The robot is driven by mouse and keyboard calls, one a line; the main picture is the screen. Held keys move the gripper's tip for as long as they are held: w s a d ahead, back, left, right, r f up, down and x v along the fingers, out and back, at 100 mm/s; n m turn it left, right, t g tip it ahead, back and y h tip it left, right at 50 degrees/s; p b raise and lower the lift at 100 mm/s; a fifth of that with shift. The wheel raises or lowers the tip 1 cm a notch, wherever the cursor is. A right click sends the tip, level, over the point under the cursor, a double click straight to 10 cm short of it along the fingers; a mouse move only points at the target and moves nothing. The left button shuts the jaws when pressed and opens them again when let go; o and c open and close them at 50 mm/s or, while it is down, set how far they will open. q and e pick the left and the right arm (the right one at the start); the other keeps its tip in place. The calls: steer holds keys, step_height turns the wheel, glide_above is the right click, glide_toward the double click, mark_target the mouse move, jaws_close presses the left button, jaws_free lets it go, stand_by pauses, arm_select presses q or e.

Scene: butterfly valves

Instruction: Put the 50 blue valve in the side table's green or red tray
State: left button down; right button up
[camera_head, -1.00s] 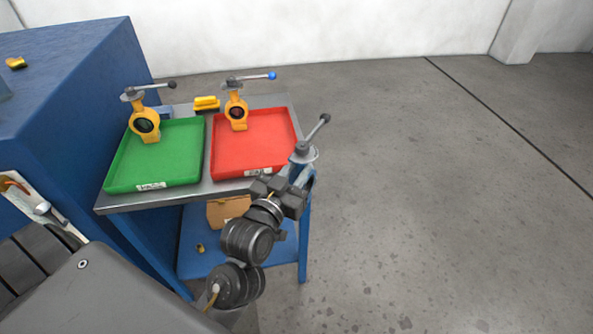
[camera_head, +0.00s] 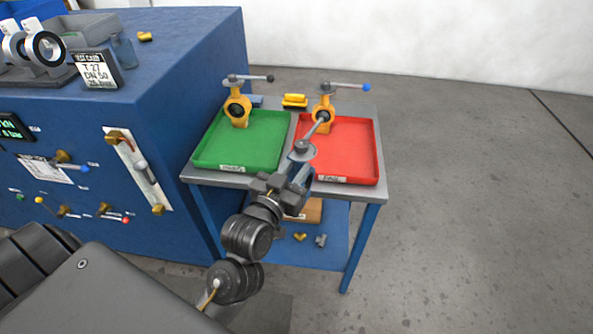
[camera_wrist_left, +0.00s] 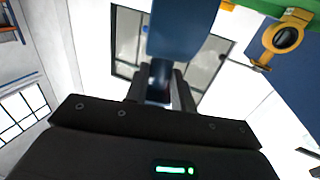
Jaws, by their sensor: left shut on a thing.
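My left gripper (camera_head: 285,184) is shut on a valve with a blue body (camera_head: 303,175), a grey round top plate and a lever with a dark knob. In the left wrist view the blue body (camera_wrist_left: 182,30) rises from between my left fingers (camera_wrist_left: 160,88). No size marking on it is readable. In the head view it overlaps the near left corner of the red tray (camera_head: 352,152); its height above the table is hard to tell. The green tray (camera_head: 238,150) lies left of it on the side table (camera_head: 366,192). My right gripper is not in view.
A yellow valve (camera_head: 237,108) with a black-knobbed lever stands at the green tray's back. Another yellow valve (camera_head: 322,115) with a blue-knobbed lever stands at the red tray's back left. A blue test bench (camera_head: 180,70) borders the table on the left. Both trays have bare floor in front.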

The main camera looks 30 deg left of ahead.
arm_select(q)
steer(key=w+a+r+y+p, duration=0.1)
steer(key=w+a+r+p, duration=0.4)
steer(key=a+p, duration=0.4)
steer(key=w+a+r+n+y+p, duration=0.1)
steer(key=w+a+r+p, duration=0.3)
steer(key=a+r+p, duration=0.4)
steer(key=a+p, duration=0.2)
steer(key=p, duration=0.1)
steer(key=shift+w+n, duration=0.3)
steer(key=shift+w, duration=0.1)
steer(key=shift+f, duration=0.1)
